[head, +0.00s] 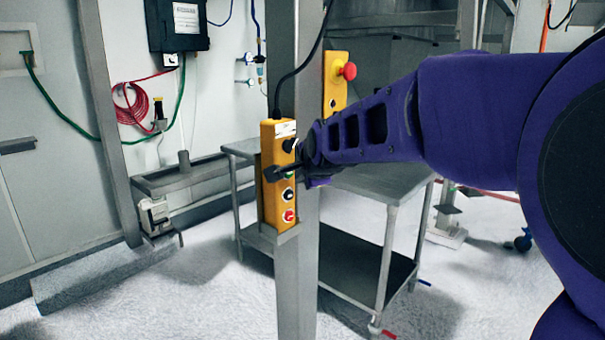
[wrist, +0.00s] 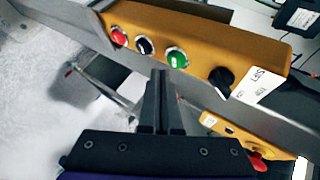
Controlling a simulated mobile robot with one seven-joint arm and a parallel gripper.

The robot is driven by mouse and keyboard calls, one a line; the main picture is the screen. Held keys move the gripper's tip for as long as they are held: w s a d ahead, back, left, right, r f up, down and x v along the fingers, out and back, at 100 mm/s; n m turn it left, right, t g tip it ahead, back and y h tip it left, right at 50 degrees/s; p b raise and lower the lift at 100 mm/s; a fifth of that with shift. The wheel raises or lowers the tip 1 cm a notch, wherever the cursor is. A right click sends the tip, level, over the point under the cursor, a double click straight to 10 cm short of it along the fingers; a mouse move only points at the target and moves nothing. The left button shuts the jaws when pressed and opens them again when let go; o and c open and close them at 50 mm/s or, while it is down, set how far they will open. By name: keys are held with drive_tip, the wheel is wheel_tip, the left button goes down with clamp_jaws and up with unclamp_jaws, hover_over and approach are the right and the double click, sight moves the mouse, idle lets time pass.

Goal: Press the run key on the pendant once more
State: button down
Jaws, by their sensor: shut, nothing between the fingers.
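The yellow pendant (head: 270,205) hangs upright on a grey post, with a black cable from its top. In the wrist view the pendant (wrist: 205,37) shows a red key (wrist: 119,36), a black key (wrist: 145,46), a green key (wrist: 177,57) and a black knob (wrist: 221,80) in a row. The green key is probably the run key; its label cannot be read. My gripper (head: 276,173) is shut and empty in front of the pendant near the green key. In the wrist view its fingertips (wrist: 161,72) appear just below and left of the green key; contact cannot be told.
A second yellow box (head: 334,95) with a red mushroom button (head: 348,71) is on the post's right side, above my forearm. A steel table (head: 375,182) stands behind the post. The floor at left front is clear.

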idle(0.4)
drive_tip(key=shift+w+a+p, duration=0.3)
drive_tip(key=shift+a, duration=0.05)
